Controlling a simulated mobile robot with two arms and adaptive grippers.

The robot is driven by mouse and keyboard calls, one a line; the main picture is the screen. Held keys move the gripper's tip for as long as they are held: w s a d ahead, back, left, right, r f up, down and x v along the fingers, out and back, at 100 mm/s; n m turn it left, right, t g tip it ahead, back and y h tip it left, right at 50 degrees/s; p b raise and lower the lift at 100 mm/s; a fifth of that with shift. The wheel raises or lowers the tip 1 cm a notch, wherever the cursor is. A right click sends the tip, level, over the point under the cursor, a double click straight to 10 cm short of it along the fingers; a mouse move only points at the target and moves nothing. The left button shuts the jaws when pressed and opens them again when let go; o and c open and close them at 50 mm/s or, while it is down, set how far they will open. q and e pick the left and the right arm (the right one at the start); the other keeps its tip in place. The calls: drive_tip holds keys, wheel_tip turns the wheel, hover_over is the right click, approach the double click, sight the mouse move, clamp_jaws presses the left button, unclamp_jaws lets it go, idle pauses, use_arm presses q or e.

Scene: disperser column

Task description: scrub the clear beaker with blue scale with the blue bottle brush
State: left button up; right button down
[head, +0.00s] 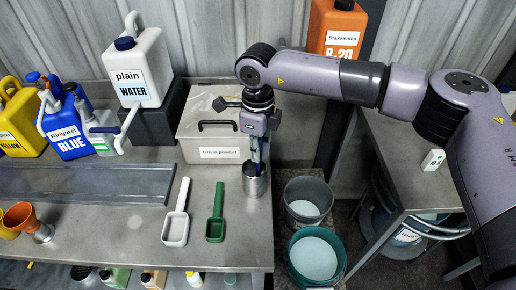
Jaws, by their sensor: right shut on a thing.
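My right gripper (256,138) points straight down at the right end of the bench. It is shut on a slim upright thing with blue on it, which looks like the blue bottle brush (255,155). The fingers hide much of it. Its lower end is at a metal-looking cylindrical cup (255,181) standing on the bench; I cannot tell how deep inside it is. I cannot make out the clear beaker with blue scale for certain. My left gripper is not in view.
A lidded grey box (212,145) stands close left of the gripper. A white scoop (176,226) and a green scoop (215,228) lie in front. Right of the bench edge are a grey bucket (307,190) and a teal bucket (339,245). Canisters (140,70) stand behind.

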drive_tip(key=shift+r, duration=0.15)
drive_tip(key=shift+r+p, duration=2.45)
drive_tip(key=shift+r, duration=3.45)
drive_tip(key=shift+r+p, duration=0.45)
drive_tip(key=shift+r, duration=1.05)
drive_tip(key=shift+a, duration=0.1)
